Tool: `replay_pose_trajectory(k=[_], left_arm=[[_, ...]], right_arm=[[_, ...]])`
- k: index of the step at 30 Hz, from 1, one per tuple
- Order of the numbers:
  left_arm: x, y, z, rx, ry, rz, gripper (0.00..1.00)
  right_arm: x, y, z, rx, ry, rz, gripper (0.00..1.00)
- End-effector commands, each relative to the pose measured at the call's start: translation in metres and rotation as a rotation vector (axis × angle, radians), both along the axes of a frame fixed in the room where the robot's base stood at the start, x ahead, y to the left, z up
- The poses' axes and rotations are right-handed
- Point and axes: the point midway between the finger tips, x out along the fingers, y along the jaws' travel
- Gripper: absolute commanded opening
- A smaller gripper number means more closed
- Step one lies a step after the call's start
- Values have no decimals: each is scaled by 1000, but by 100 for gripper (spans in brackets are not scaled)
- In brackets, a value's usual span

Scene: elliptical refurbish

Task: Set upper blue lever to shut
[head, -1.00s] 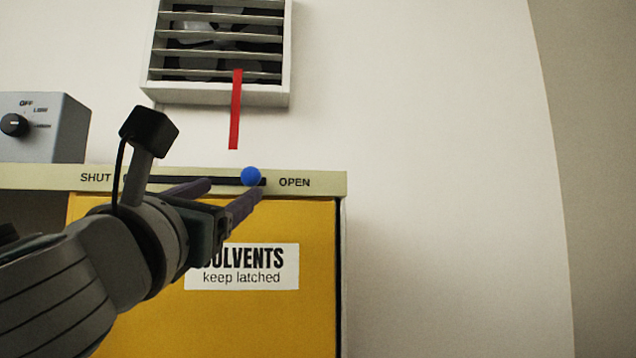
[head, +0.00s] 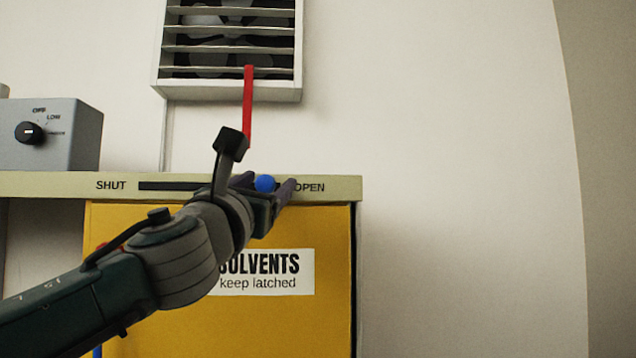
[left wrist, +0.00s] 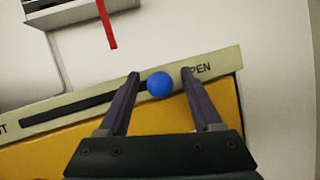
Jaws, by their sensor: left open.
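The blue lever knob (head: 265,183) is at the right, OPEN end of a dark horizontal slot (head: 170,186) in the cream strip above the yellow cabinet. SHUT is printed at the slot's left end. My left gripper (head: 270,182) is open, with one finger on each side of the knob. In the left wrist view the knob (left wrist: 160,84) sits between the two separated fingertips (left wrist: 160,73), nearer the left one. A gap shows on the right side; contact on the left cannot be told. My right gripper is not in view.
The yellow cabinet (head: 310,225) has a SOLVENTS keep latched label (head: 290,272). A grey box with a dial (head: 60,135) stands at the left on the strip. A vent (head: 228,92) with a red ribbon (head: 248,105) hangs above. Bare wall lies to the right.

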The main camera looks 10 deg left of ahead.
Motion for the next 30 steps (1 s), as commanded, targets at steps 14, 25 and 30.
replay_pose_trajectory(k=[14,25,30], left_arm=[[0,0,0,-1,0,1,27],[0,0,0,-1,0,1,0],[0,0,0,-1,0,0,0]], right_arm=[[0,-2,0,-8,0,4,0],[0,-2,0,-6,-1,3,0],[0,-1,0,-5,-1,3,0]])
